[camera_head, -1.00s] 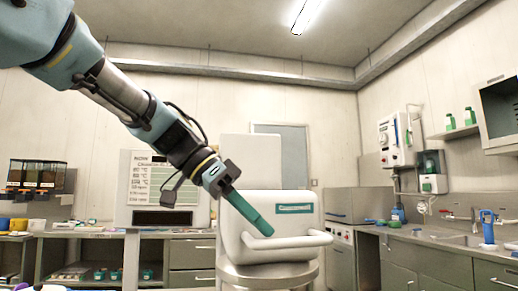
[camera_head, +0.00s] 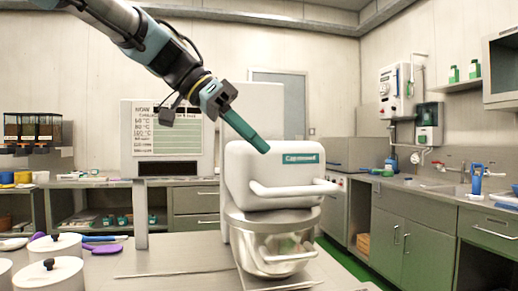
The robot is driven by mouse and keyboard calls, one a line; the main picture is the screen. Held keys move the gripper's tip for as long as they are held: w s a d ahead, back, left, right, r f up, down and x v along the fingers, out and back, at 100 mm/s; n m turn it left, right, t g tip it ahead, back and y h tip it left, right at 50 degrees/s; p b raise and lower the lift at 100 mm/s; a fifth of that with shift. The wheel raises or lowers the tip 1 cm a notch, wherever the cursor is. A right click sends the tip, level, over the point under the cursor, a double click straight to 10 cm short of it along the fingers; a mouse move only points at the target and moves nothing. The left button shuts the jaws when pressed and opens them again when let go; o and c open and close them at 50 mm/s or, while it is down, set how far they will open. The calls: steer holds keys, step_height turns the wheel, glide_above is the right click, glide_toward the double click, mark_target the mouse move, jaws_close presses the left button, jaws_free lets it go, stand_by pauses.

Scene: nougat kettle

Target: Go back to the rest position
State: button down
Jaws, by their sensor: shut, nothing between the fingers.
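My gripper (camera_head: 262,146) is at the end of my arm, which reaches in from the upper left. Its teal fingers are together with nothing between them. They point down and to the right, in front of the upper part of the white kettle machine (camera_head: 245,185). Whether the fingertips touch the machine cannot be told. The machine has a teal label and a white bar handle across its front. A steel bowl (camera_head: 272,252) sits under its head.
White lidded pots (camera_head: 48,276) and a purple utensil (camera_head: 106,249) lie on the worktop at the lower left. A sign board (camera_head: 160,130) stands behind. Counters with a sink and a blue bottle (camera_head: 477,178) line the right wall. A strip of floor is clear at right.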

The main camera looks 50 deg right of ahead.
steer(key=v, duration=0.7)
steer(key=shift+r, duration=0.25)
steer(key=shift+w, duration=0.1)
steer(key=w+a+f+n+t+y+p, duration=0.1)
steer(key=w+a+f+n+t+p, duration=0.15)
steer(key=w+a+f+n, duration=0.65)
steer(key=w+a+f+n+t+y+p, duration=0.1)
steer(key=w+a+f+n+t, duration=0.3)
steer(key=w+a+f, duration=0.5)
steer(key=a+f+n+y, duration=0.1)
steer(key=a+f+n, duration=0.1)
steer(key=a+f, duration=0.2)
steer(key=w+a+f+n+t+y+p, duration=0.1)
steer(key=a+f+n, duration=0.1)
steer(key=a+f, duration=0.2)
steer(key=w+a+f+n, duration=0.1)
steer(key=a+f+n, duration=0.1)
steer(key=a, duration=0.3)
steer(key=shift+a+f+y+p, duration=0.2)
steer(key=shift+f+y+p, duration=0.15)
steer(key=shift+f, duration=0.55)
steer(key=s+a+f+n+y, duration=0.1)
steer(key=s+a+f+n, duration=0.2)
steer(key=a, duration=0.6)
step_height(320, 180, down, 2)
steer(key=shift+s+a+f+n+t+y+p, duration=0.15)
steer(key=shift+s+a+n+t+y+p, duration=0.25)
steer(key=shift+s, duration=0.35)
